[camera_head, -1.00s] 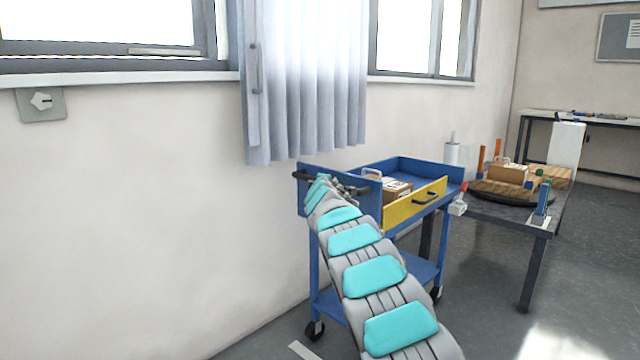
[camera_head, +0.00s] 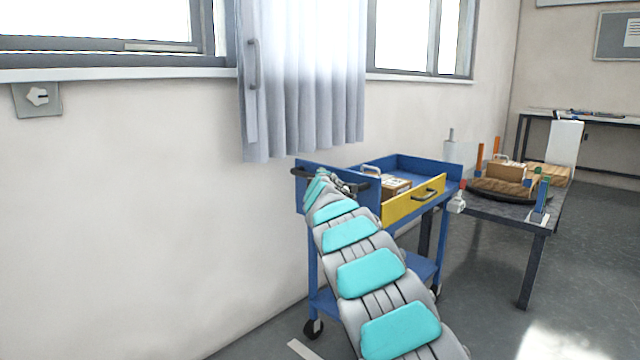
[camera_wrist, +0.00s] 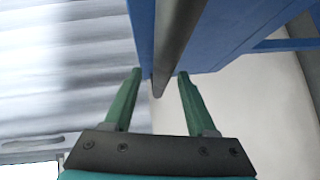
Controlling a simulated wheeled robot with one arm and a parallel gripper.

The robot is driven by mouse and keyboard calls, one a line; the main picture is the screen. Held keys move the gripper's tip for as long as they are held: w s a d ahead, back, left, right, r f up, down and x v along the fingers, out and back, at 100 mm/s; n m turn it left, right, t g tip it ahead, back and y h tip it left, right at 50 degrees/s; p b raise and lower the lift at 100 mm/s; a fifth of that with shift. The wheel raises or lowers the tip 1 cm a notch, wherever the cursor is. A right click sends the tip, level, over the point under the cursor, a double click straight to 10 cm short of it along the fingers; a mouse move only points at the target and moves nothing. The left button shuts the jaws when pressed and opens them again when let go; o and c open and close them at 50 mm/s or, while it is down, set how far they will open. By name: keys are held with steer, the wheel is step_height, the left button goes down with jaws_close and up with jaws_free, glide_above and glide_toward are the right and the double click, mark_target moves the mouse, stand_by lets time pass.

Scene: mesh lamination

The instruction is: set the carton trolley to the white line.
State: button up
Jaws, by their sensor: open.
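The blue carton trolley (camera_head: 376,293) stands by the wall, with a carton (camera_head: 396,188) on its top tray beside a yellow drawer front (camera_head: 413,202). Its dark handle bar (camera_head: 358,180) runs along its near end; the bar also shows in the wrist view (camera_wrist: 176,45). My gripper (camera_wrist: 160,82) is open, its two green fingers on either side of the bar's lower end in the wrist view. I cannot tell whether they touch it. In the head view my arm hides the fingers. A short piece of white line (camera_head: 304,349) shows on the floor at the trolley's near wheel.
A dark table (camera_head: 537,231) with a round board, a box and blocks stands close to the trolley's right. The wall and curtain (camera_head: 305,80) are close on the left. Grey floor (camera_head: 590,260) is open at the right. A bench (camera_head: 600,122) stands at the back.

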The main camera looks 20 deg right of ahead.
steer(key=shift+b+v, duration=0.6)
steer(key=shift+v, duration=2)
steer(key=s+d+f+m+g+h, duration=0.1)
steer(key=s+d+f+m+g, duration=0.15)
steer(key=s, duration=0.55)
steer(key=s+d+f+m+g+h, duration=0.1)
steer(key=s+d+m+g+h, duration=0.2)
steer(key=s, duration=0.5)
steer(key=s+d+f+m+g, duration=0.1)
steer(key=s+d+m+g, duration=0.2)
steer(key=s, duration=0.5)
steer(key=s+a+f+m+g+y, duration=0.1)
steer(key=s+a+f, duration=0.5)
steer(key=s, duration=0.9)
steer(key=s+a+f+m+g+y+p, duration=0.1)
steer(key=s+a+f+g+y, duration=0.3)
steer(key=s, duration=1.1)
steer(key=s+a+f+m+g+y, duration=0.2)
steer(key=s+a+f, duration=0.6)
steer(key=s, duration=0.7)
steer(key=shift+a+m+g+y+p, duration=0.3)
steer(key=shift+a+m+g+p, duration=0.25)
steer(key=shift+g, duration=0.6)
steer(key=shift+s+d, duration=0.1)
